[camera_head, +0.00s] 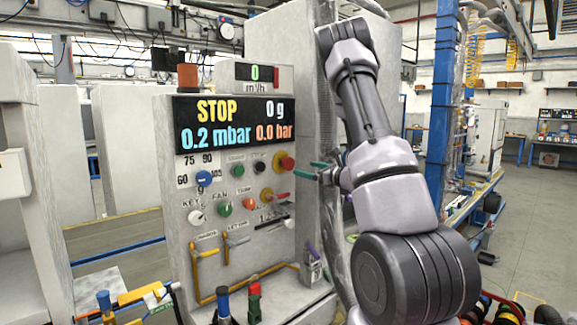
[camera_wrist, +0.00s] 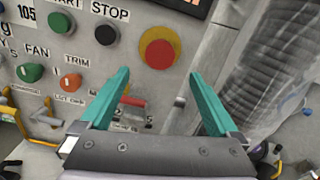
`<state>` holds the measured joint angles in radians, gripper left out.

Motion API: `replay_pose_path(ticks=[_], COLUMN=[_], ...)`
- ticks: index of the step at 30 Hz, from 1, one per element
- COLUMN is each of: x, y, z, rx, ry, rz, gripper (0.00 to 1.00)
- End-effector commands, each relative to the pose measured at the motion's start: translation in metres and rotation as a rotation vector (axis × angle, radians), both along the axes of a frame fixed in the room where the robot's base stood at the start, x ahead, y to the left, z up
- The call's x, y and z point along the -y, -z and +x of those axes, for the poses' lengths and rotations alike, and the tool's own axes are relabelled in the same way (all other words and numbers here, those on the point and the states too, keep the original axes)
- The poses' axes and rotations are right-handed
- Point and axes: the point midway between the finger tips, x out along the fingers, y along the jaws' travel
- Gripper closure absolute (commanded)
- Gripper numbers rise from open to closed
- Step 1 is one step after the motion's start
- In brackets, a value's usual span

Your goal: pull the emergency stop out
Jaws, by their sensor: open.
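The emergency stop is a red mushroom button on a yellow ring. In the head view the emergency stop (camera_head: 286,163) is at the right side of the control panel, under the display. In the wrist view the emergency stop (camera_wrist: 160,54) is at top centre, beyond the fingertips. My gripper (camera_head: 311,171) is just right of the button in the head view. In the wrist view my gripper (camera_wrist: 160,75) has its two teal fingers spread wide, one to each side below the button, with nothing between them. No contact with the button shows.
The control panel (camera_head: 180,240) carries several knobs and buttons, including a black stop button (camera_wrist: 106,35) and a green start button (camera_wrist: 59,22). A red-handled switch (camera_wrist: 132,101) sits below the emergency stop. A ribbed grey hose (camera_wrist: 255,70) runs at the right. Yellow pipes (camera_head: 195,270) cross the lower panel.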

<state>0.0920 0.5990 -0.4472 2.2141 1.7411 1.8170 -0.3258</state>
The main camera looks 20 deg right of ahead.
Motion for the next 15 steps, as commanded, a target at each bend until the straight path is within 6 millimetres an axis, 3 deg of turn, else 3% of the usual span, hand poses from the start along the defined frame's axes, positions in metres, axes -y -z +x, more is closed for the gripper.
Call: replay_pose_path(ticks=[5,15], x=[-0.007,-0.033], y=[0.0,0.0], z=[0.018,0.076], rx=[0.002,0.002], ry=[0.0,-0.002], rz=[0.0,0.0], gripper=[0.04,0.04])
